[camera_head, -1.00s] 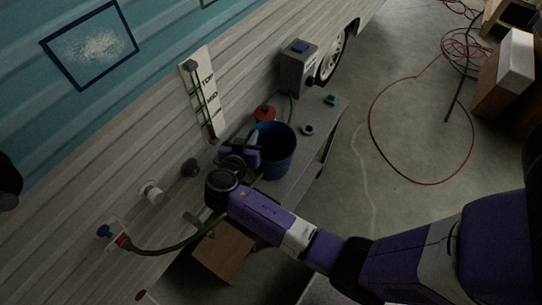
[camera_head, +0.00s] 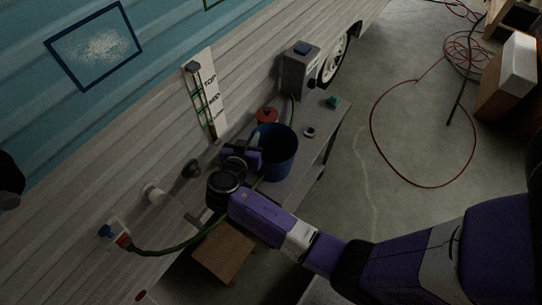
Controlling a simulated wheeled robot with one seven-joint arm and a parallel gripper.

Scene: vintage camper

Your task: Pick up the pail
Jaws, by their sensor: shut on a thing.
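The pail (camera_head: 282,153) is a dark blue open-topped bucket. It stands upright at a bench beside the camper wall, and its inside looks dark and empty. My gripper (camera_head: 256,157) is at the pail's left side, shut on its wall or rim. The fingertips are small and dark here, and the wrist partly hides them. I cannot tell whether the pail's base touches the bench.
The narrow grey bench (camera_head: 315,152) runs along the camper wall. A grey box (camera_head: 299,74), a red round object (camera_head: 267,115), a dark ring (camera_head: 309,132) and a small green item (camera_head: 333,102) are near the pail. A green hose (camera_head: 165,250) hangs left. Open floor lies right.

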